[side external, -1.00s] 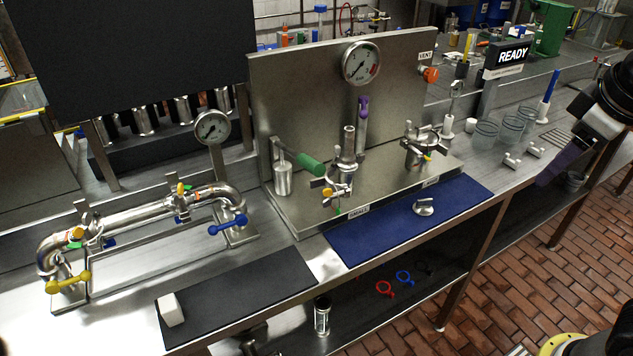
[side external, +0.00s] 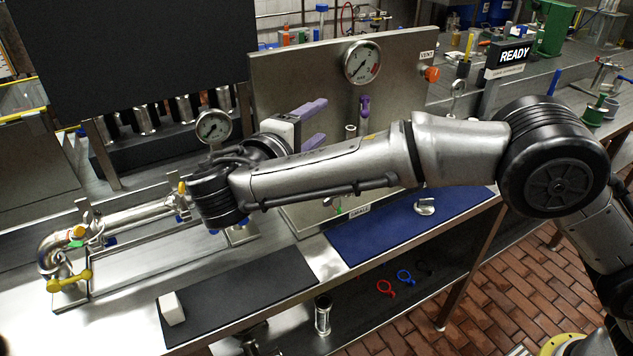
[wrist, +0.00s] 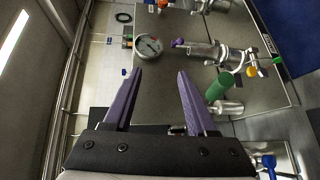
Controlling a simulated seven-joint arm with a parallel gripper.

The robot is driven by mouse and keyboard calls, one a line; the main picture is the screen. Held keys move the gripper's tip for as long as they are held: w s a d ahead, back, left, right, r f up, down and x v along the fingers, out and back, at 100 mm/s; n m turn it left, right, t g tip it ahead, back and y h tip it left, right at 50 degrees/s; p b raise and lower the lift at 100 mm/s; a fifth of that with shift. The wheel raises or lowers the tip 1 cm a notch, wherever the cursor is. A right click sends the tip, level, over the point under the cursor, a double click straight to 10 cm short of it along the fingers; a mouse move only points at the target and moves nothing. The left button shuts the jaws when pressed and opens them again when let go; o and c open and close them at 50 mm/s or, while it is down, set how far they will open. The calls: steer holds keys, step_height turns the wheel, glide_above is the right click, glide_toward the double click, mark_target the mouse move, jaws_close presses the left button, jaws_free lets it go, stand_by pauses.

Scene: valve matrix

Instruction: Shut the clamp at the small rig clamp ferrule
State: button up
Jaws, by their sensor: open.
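My gripper (side external: 322,122) is open and empty, with two purple fingers apart in front of the steel back panel. In the wrist view the open fingers (wrist: 160,73) point toward the panel, with nothing between them. The small rig's steel pipe (wrist: 200,49) lies to the right of the fingertips in that view, beyond their reach. The metal clamp (wrist: 234,60) is around the pipe's ferrule joint; I cannot tell how far its jaws are apart. In the side view my forearm hides most of the small rig; its pipe top (side external: 350,131) and the SMALL label (side external: 360,212) show.
A green handle (wrist: 220,87) projects beside the small rig. A round gauge (side external: 361,62) and purple handle (side external: 364,106) are on the panel. A pipe assembly (side external: 130,215) stands at left. A loose metal part (side external: 424,207) lies on the blue mat (side external: 380,238). The black mat is mostly clear.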

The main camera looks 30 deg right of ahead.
steer(key=a+f+t, duration=0.2)
steer(key=a, duration=0.3)
step_height(320, 180, down, 17)
steer(key=shift+h, duration=0.4)
steer(key=x, duration=1.2)
steer(key=shift+w+d, duration=0.2)
steer(key=shift+w, duration=0.2)
jaws_close()
